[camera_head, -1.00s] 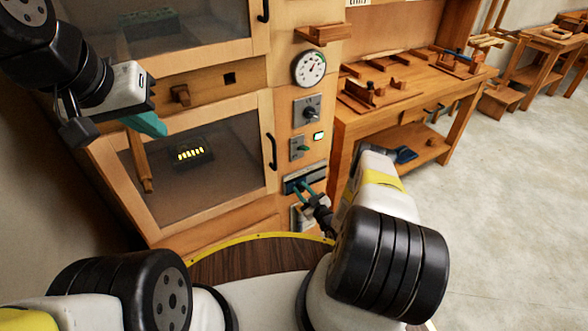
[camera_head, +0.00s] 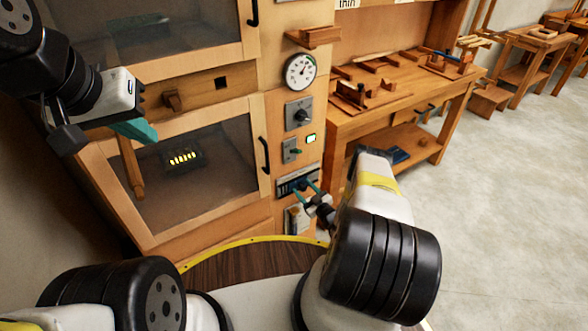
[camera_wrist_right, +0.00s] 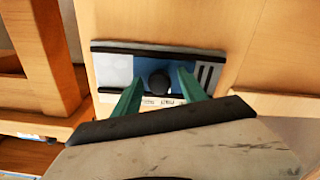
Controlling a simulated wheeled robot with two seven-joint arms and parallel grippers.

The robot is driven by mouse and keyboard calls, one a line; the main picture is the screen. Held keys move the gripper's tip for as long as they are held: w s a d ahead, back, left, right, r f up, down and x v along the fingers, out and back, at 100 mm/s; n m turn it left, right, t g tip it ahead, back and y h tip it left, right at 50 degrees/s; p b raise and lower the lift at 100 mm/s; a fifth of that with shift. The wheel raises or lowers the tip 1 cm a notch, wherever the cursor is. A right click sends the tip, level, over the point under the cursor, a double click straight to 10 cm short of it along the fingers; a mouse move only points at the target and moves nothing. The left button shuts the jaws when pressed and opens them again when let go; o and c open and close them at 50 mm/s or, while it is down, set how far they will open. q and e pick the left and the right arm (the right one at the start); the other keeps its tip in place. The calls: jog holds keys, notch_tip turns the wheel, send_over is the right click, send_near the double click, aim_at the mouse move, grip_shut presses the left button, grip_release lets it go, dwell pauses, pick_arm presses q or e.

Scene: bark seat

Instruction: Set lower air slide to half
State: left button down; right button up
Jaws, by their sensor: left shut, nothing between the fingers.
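The air slide (camera_head: 285,187) is a narrow metal plate with dark rails, low on the wooden cabinet front. In the right wrist view the slide plate (camera_wrist_right: 118,68) shows a blue middle section, a round black knob (camera_wrist_right: 159,82) and printed marks below it, partly hidden by my gripper. My right gripper (camera_head: 304,192) is at the slide; in the wrist view its two green fingers (camera_wrist_right: 160,88) are apart, one on each side of the knob, with gaps visible. My left gripper (camera_head: 143,132) is shut and empty, in front of the cabinet's left side.
Above the slide are a small green-lit display (camera_head: 311,138), a lever switch (camera_head: 291,150), a rotary knob (camera_head: 301,115) and a round gauge (camera_head: 300,71). A lower glazed door (camera_head: 190,165) has a black handle (camera_head: 265,155).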

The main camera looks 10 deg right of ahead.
jog(key=v, duration=0.7)
jog(key=shift+s+d, duration=0.15)
jog(key=shift+s, duration=0.2)
jog(key=shift+s, duration=0.1)
